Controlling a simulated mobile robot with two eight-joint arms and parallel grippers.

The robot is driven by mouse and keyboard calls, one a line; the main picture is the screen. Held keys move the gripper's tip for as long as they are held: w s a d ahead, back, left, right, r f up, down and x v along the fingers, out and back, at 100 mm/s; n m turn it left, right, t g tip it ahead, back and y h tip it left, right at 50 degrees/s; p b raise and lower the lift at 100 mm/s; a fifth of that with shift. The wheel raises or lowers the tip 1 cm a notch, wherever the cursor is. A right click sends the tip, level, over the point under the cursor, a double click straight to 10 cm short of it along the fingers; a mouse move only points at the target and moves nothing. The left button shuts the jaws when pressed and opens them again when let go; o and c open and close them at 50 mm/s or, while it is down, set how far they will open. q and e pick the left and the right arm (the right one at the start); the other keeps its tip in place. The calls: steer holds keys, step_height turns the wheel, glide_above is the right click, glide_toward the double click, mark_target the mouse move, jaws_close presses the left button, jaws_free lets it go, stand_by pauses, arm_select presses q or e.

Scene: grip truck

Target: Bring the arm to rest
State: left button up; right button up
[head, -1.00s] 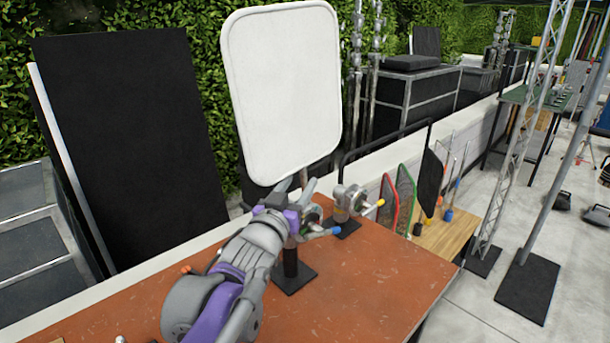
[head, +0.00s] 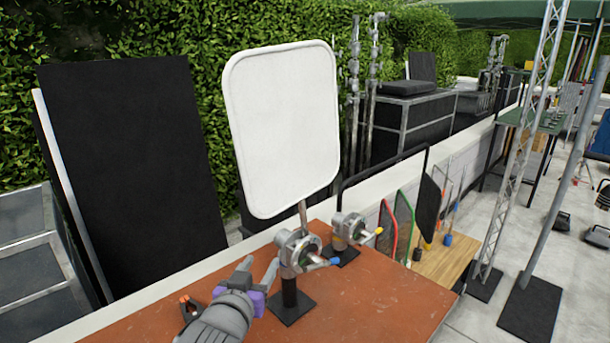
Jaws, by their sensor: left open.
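My left gripper (head: 257,275) is open and empty in the lower middle of the head view. Its two grey fingers point up and to the right, with purple parts at their base. It is just left of a metal clamp head (head: 297,250) on a black stand, above the orange-brown table (head: 370,300). I cannot tell how far it is from the stand. The rest of my left arm runs out of the bottom edge. My right gripper is not in view.
A white panel (head: 283,130) rises from the near clamp stand. A second clamp stand (head: 349,230) is behind it. A small orange-and-black clamp (head: 188,307) lies left of my gripper. Framed flags (head: 403,222) stand beyond the table. The table's right part is clear.

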arm_select(q)
steer(key=s+a+f+g+p, duration=0.2)
steer(key=s+f+g, duration=0.1)
steer(key=s+f, duration=0.3)
steer(key=s+a+f+n+g+y+p, duration=0.1)
steer(key=s+a+f+g+p, duration=0.1)
steer(key=s+f, duration=0.4)
steer(key=s+a+f+g+y+p, duration=0.1)
steer(key=s+f+g, duration=0.4)
steer(key=s, duration=0.7)
steer(key=shift+s+a+f+p, duration=0.1)
steer(key=shift+a+f+p, duration=0.15)
steer(key=shift+a+f, duration=0.3)
steer(key=shift+a+f+p, duration=0.25)
steer(key=shift+a+f, duration=0.1)
steer(key=shift+a, duration=0.35)
steer(key=shift+s+f, duration=0.2)
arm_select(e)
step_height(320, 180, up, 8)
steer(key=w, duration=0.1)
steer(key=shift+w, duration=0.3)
